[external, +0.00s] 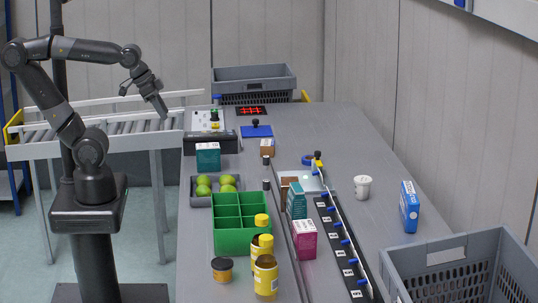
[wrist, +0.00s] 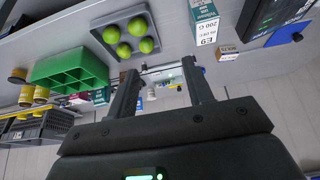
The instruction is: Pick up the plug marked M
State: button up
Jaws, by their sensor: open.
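Several blue plugs (external: 343,241) sit in a row along a black strip (external: 333,231) with white labels, on the right half of the table. The letters on the labels are too small to read, so I cannot tell which plug is marked M. My gripper (external: 162,111) is high at the table's far left side, well away from the strip. In the wrist view my gripper (wrist: 160,67) has its two fingers spread, with nothing held between them. The plugs cannot be made out clearly in the wrist view.
A green divided box (external: 240,236), yellow-lidded jars (external: 265,275), a magenta box (external: 304,240) and a teal carton (external: 297,203) stand left of the strip. A white cup (external: 362,188), a blue box (external: 409,208) and a grey crate (external: 462,252) are to its right.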

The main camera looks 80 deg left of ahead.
jog(key=w+a+f, duration=0.2)
jog(key=w+a, duration=0.1)
jog(key=w, duration=1.2)
jog(key=n+g, duration=0.1)
send_near(266, 156)
jog(key=shift+n+y, duration=0.3)
jog(key=x, duration=0.4)
jog(key=shift+s+d+f, duration=0.15)
jog(key=shift+d+f, duration=0.25)
jog(key=shift+f, duration=0.1)
jog(key=shift+w+x, duration=0.15)
jog(key=shift+x, duration=1.2)
jog(key=shift+w+x, duration=0.15)
jog(key=shift+x, duration=1.2)
jog(key=shift+r, duration=0.1)
jog(key=shift+c, duration=0.4)
grip_shut()
jog(key=shift+r, duration=0.1)
